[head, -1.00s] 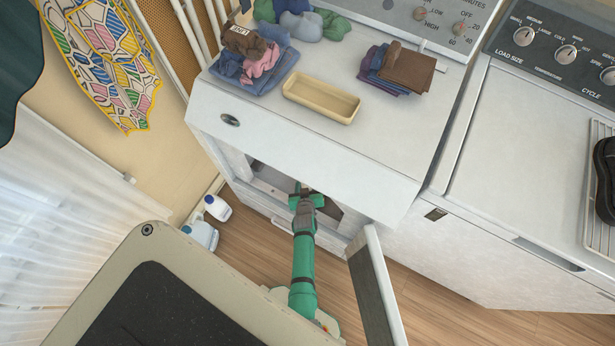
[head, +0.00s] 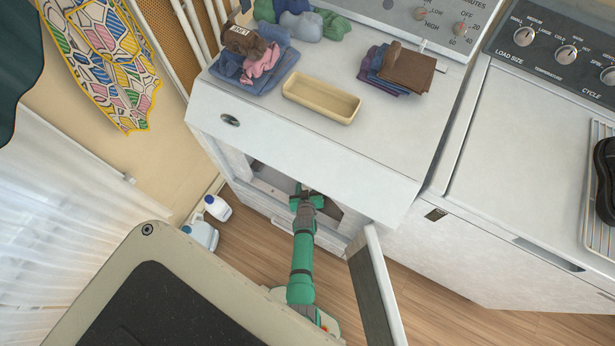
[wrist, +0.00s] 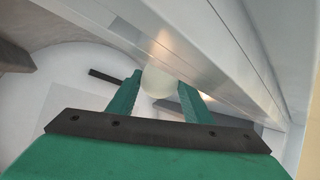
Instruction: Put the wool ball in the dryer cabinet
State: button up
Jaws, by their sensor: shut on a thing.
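The wool ball (wrist: 159,82) is a pale round ball held between the two green fingers in the wrist view. My gripper (wrist: 160,90) is shut on it. In the head view my gripper (head: 303,190) is at the open front of the white dryer cabinet (head: 310,150), its tip partly under the top edge of the opening. The ball cannot be made out in the head view. The dryer door (head: 376,290) stands open to the right of my arm. The wrist view shows a pale curved interior (wrist: 75,95) beyond the fingers.
On the dryer top are an empty cream tray (head: 320,98), folded cloths (head: 400,70) and a pile of clothes (head: 250,60). A washer (head: 530,170) stands to the right. Bottles (head: 205,225) stand on the floor at left. The opening's edge (wrist: 200,60) runs close beside the fingers.

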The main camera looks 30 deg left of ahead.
jog(key=shift+f, duration=0.2)
jog(key=shift+f, duration=0.2)
jog(key=o, duration=1)
jog(key=shift+s+a+f, duration=0.1)
jog(key=shift+s, duration=0.1)
jog(key=shift+r, duration=0.4)
jog(key=v, duration=1.2)
jog(key=shift+r, duration=0.1)
